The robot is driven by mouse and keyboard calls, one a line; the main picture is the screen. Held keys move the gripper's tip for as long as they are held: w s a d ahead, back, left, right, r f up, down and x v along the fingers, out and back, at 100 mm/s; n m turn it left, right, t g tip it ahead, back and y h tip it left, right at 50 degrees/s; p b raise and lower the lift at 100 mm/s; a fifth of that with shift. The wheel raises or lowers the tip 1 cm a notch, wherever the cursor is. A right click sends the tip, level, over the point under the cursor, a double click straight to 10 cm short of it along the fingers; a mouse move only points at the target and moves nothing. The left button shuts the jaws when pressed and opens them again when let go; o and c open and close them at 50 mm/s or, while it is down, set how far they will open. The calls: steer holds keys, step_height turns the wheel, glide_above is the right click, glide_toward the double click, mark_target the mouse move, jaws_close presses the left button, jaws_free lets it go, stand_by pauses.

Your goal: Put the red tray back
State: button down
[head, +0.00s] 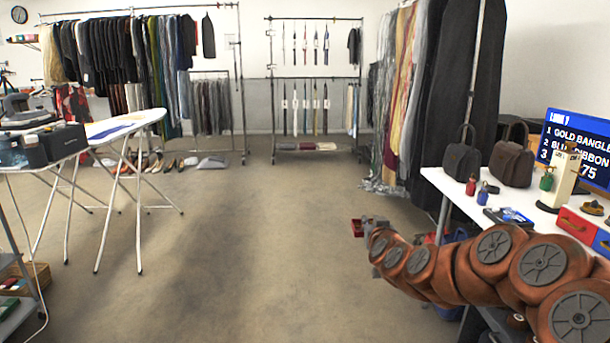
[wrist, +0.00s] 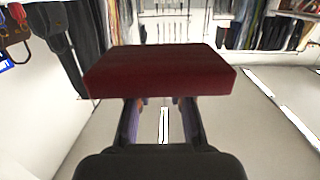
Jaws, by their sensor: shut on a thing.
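My gripper (head: 369,222) is at the end of my outstretched arm in the head view, above the open floor to the left of the white table. It is shut on the red tray (head: 356,228), which shows as a small red shape at the fingertips. In the wrist view the red tray (wrist: 160,70) fills the middle, roughly level, with the two fingers reaching to its near side. The tray hides the fingertips and part of the room behind it.
The white table (head: 450,186) at right holds handbags (head: 512,163), small bottles, a red drawer box (head: 575,224) and a screen (head: 580,145). Clothes racks (head: 315,90) stand at the back. An ironing board (head: 125,123) is at left. The middle floor (head: 250,230) is clear.

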step_height(320, 180, up, 24)
steer(key=p, duration=2.3)
steer(key=s+f+m+h, duration=0.2)
steer(key=s+m+h, duration=0.1)
steer(key=s, duration=0.7)
steer(key=shift+s+f+g+h, duration=0.35)
steer(key=shift+s+g+h, duration=0.05)
steer(key=shift+h, duration=0.5)
steer(key=shift+b, duration=0.3)
